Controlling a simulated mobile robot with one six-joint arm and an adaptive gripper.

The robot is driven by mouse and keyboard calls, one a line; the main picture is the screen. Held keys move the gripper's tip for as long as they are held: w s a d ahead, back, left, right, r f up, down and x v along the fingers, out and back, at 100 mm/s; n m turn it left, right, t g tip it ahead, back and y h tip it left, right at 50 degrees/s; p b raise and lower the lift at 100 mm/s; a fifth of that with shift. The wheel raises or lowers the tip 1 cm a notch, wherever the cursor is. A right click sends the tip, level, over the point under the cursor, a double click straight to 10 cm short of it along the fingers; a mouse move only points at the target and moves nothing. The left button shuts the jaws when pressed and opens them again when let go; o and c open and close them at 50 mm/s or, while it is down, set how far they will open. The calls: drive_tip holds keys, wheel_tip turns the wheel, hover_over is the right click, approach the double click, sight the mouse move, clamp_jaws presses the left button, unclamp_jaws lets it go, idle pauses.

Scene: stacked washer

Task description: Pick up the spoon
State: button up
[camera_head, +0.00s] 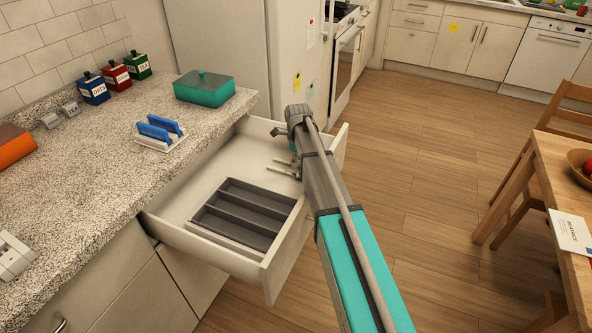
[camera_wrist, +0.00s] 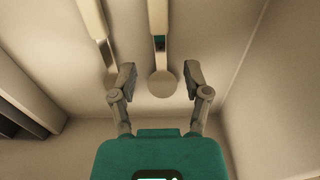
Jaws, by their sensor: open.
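The spoon (camera_wrist: 163,86) lies in the open drawer (camera_head: 182,196). In the wrist view its pale round end is between my gripper's fingers, and its handle runs up to the top edge, with a dark teal band across it. My gripper (camera_wrist: 159,75) is open, one finger on each side of the round end, with a gap on both sides. I cannot tell how high the fingers are above the drawer floor. In the head view my arm hides part of the drawer, and only small pale utensil parts show beside it.
A second pale utensil (camera_wrist: 93,22) lies left of the spoon. A dark grey divided tray (camera_head: 243,214) sits in the near part of the drawer. The drawer wall (camera_wrist: 246,62) is to the right. The counter (camera_head: 95,180) holds a teal box (camera_head: 204,92) and a blue-and-white holder (camera_head: 160,133).

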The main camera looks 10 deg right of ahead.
drive_tip(key=shift+f+b, duration=0.35)
drive_tip(key=shift+f, duration=0.25)
clamp_jaws()
idle(0.3)
